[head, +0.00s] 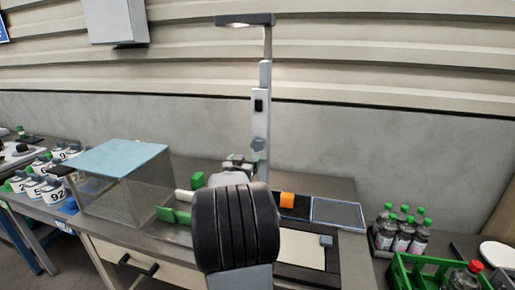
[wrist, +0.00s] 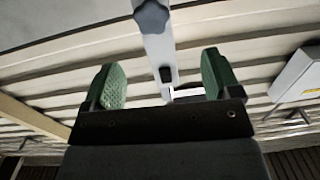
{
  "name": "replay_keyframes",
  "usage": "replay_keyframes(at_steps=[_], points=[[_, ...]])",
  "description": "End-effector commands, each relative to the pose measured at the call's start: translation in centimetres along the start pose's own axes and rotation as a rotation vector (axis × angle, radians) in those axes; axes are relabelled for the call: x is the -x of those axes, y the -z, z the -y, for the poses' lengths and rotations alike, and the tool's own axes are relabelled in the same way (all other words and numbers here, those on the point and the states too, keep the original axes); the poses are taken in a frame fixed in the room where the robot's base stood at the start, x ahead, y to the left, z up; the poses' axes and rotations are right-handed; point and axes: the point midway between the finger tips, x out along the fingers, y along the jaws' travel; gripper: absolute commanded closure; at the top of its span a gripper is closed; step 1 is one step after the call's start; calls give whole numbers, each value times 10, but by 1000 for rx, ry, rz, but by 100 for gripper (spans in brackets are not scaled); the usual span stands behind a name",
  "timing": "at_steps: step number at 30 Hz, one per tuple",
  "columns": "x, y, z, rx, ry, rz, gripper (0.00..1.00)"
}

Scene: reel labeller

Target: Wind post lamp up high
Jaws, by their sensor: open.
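The post lamp (head: 265,75) stands upright at the back of the bench. Its flat lamp head (head: 245,19) reaches left from the top, and its underside glows. A black switch (head: 258,105) sits on the post, with a grey star-shaped knob (head: 257,143) below it. My gripper (wrist: 163,80) is open and empty, with green pads. In the wrist view the post passes between the fingers in the picture, with the knob (wrist: 152,15) at the top edge; I cannot tell the distance. In the head view my dark arm link hides the post's foot and most of the gripper.
Bottles (head: 400,230) and a green crate (head: 425,272) are further right.

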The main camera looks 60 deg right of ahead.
Motion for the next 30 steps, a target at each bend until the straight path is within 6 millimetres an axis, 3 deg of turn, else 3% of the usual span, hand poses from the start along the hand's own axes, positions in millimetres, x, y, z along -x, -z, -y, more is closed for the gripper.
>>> replay_keyframes(at_steps=[3, 18, 24, 30], points=[[-16, 0, -11, 4, -40, -16, 17], [-106, 3, -15, 3, -39, -18, 17], [-129, 4, -15, 3, -38, -18, 17], [-140, 3, -15, 3, -37, -18, 17]])
